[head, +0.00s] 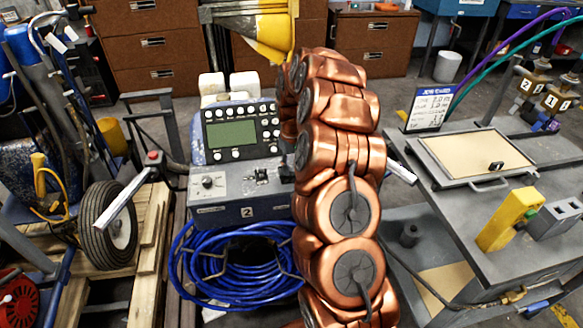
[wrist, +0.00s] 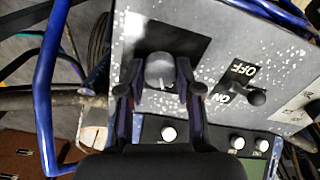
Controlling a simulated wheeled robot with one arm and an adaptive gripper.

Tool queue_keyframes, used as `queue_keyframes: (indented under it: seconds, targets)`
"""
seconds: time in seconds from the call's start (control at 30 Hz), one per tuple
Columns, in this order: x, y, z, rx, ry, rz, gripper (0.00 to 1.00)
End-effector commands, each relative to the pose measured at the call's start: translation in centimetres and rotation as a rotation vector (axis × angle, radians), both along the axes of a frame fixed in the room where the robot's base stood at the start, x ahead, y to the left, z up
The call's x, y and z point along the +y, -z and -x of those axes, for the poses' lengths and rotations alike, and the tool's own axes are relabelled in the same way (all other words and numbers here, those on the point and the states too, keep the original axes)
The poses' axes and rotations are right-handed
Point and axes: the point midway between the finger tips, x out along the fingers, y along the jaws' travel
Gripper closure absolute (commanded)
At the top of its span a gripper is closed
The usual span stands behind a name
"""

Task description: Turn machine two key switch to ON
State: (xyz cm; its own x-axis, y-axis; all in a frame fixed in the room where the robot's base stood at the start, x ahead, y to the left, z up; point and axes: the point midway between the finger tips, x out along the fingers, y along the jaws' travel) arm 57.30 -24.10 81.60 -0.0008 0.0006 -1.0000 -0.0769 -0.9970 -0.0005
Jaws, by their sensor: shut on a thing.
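The machine two control box (head: 235,200) is a grey box with a "2" label, below a green-screened panel (head: 232,133) in the head view. In the wrist view its speckled face (wrist: 210,30) appears upside down. My gripper (wrist: 160,88) is shut on a grey rounded knob (wrist: 160,68) with a white mark, in front of a black square plate (wrist: 190,42). My copper arm mostly hides the gripper in the head view.
A coil of blue hose (head: 235,275) hangs below the box. Blue frame tubes (wrist: 45,80) run close to my gripper on the left in the wrist view. A grey workbench (head: 500,260) with a yellow tool (head: 508,220) stands right; a wheel (head: 108,225) stands left.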

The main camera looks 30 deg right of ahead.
Motion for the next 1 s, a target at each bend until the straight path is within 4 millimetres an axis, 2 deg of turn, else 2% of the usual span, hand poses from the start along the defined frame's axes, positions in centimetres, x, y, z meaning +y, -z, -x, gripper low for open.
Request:
queue_keyframes:
  seconds: [1.0]
  targets:
    - [0.07,0.2,-0.05,0.0,0.84,-0.001,1.0]
